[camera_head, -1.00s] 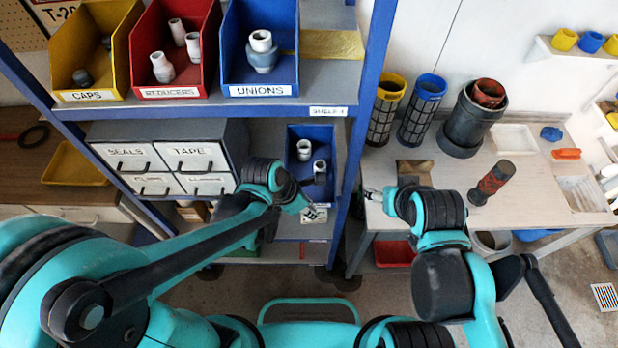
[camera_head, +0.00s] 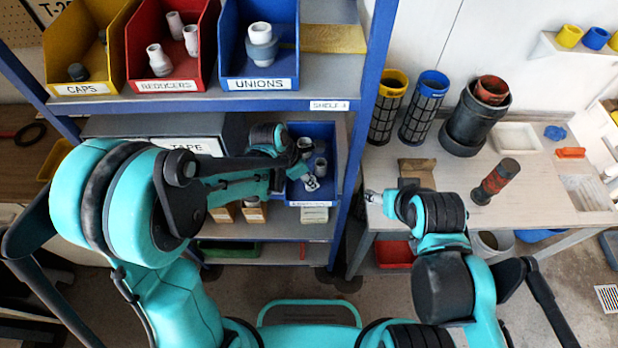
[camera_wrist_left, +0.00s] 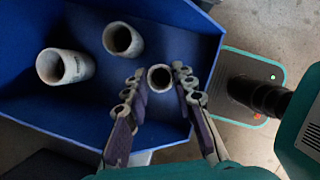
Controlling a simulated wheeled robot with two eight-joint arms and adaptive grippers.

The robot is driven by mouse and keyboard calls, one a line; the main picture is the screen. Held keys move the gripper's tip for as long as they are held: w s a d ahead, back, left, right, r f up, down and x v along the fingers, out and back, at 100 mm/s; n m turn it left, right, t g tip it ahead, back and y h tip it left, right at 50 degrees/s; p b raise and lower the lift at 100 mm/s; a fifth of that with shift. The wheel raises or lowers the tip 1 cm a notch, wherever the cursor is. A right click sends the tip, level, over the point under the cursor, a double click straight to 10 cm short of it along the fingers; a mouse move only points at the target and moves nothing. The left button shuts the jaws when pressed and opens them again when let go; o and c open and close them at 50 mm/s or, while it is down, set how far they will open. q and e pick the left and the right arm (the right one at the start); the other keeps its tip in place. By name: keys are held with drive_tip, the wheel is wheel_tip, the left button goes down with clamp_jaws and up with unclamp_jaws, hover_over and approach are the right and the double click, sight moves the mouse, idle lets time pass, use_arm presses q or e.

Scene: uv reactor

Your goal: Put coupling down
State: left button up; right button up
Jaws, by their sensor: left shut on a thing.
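The blue bin (camera_head: 335,150) stands on the middle shelf; its front label is partly hidden. Two grey couplings show in it, one further back (camera_head: 305,146) and one nearer (camera_head: 320,168); the wrist view shows both (camera_wrist_left: 122,39) (camera_wrist_left: 64,66). My left gripper (camera_head: 311,183) is at the bin's front. In the left wrist view, my left gripper (camera_wrist_left: 160,84) is shut on a grey coupling (camera_wrist_left: 160,76), seen from its open end, over the bin's interior near one wall. Whether it touches the bin floor I cannot tell. My right gripper (camera_head: 370,195) is by the workbench's near left edge; its jaws are too small to read.
Above are yellow, red and blue bins labelled CAPS (camera_head: 80,88), REDUCERS (camera_head: 168,86) and UNIONS (camera_head: 258,84). A blue shelf post (camera_head: 362,120) stands right of the coupling bin. The workbench (camera_head: 440,180) holds a dark red-banded cylinder (camera_head: 496,181).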

use_arm(q)
drive_tip(key=o, duration=0.9)
drive_tip(key=shift+f, duration=0.1)
drive_tip(key=shift+c, duration=0.2)
drive_tip(key=shift+r, duration=0.2)
drive_tip(key=p+v, duration=0.3)
drive_tip(key=v, duration=0.9)
drive_tip(key=s+a+r+m+t+y, duration=0.2)
drive_tip(key=s+a+m, duration=0.3)
drive_tip(key=m, duration=0.6)
drive_tip(key=s+a+r+m+t+y, duration=0.2)
drive_tip(key=s+a+m, duration=0.4)
drive_tip(key=m, duration=0.6)
drive_tip(key=a+r+t, duration=0.1)
drive_tip(key=a, duration=0.1)
drive_tip(key=shift+a+r, duration=0.3)
